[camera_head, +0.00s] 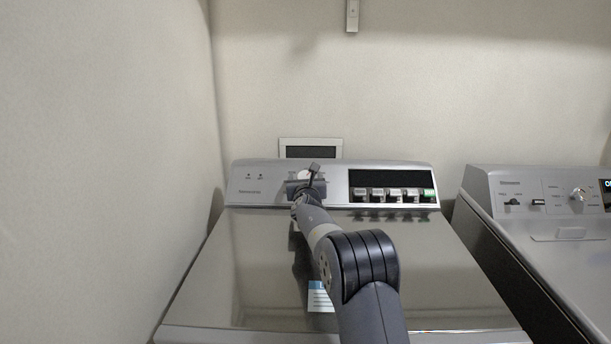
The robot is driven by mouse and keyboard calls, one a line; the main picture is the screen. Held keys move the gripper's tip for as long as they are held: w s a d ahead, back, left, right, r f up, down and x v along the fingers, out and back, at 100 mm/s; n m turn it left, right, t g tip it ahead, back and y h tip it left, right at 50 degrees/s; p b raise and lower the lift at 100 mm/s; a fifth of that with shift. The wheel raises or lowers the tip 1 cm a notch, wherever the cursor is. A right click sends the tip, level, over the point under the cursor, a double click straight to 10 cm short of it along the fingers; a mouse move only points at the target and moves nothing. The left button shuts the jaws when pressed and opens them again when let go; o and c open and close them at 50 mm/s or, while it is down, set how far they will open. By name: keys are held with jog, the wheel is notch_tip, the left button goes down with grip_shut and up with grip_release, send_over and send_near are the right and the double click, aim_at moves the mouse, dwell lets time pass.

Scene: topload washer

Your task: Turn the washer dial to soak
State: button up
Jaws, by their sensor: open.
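The topload washer (240,262) stands in the middle with its lid closed. Its raised control panel (257,199) runs along the back. The washer dial (303,175) is on the left half of this panel, and only a small pale part of it shows. My gripper (306,182) is right in front of the dial, with its fingers open around the dial's area. Whether the fingers touch the dial cannot be told. The dial's pointer and any soak label are hidden or too small to read.
Several push buttons (395,195), one of them green, sit right of the dial under a dark display (390,177). A second machine (560,235) with its own knob stands close on the right. A wall is near on the left.

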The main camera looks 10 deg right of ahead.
jog(key=shift+w, duration=0.1)
jog(key=c, duration=1)
jog(key=shift+o, duration=0.2)
jog(key=shift+r+m+h+p, duration=0.15)
jog(key=shift+m+h+p, duration=0.15)
jog(key=shift+p, duration=0.25)
jog(key=shift+r+m+h+p, duration=0.1)
jog(key=shift+m+h+p, duration=0.45)
jog(key=shift+p, duration=0.45)
jog(key=m+g+h+p, duration=0.1)
jog(key=m+h+p, duration=0.1)
jog(key=m+p, duration=0.1)
jog(key=shift+a+r+p, duration=0.1)
jog(key=shift+p, duration=0.3)
jog(key=m+g+h+p, duration=0.1)
jog(key=m+h+p, duration=0.1)
jog(key=m+g+h+p, duration=0.1)
jog(key=m, duration=0.2)
jog(key=shift+g+h+p, duration=0.3)
jog(key=shift+h+p, duration=0.05)
jog(key=shift+p, duration=0.05)
jog(key=m+g+p, duration=0.1)
jog(key=m+h+p, duration=0.1)
jog(key=m+g+h+p, duration=0.1)
jog(key=shift+f+m+g, duration=0.25)
jog(key=shift+m+g, duration=0.05)
jog(key=shift+m, duration=0.05)
jog(key=shift+m+g+p, duration=0.6)
jog(key=shift+m+p, duration=0.15)
jog(key=shift+m, duration=0.05)
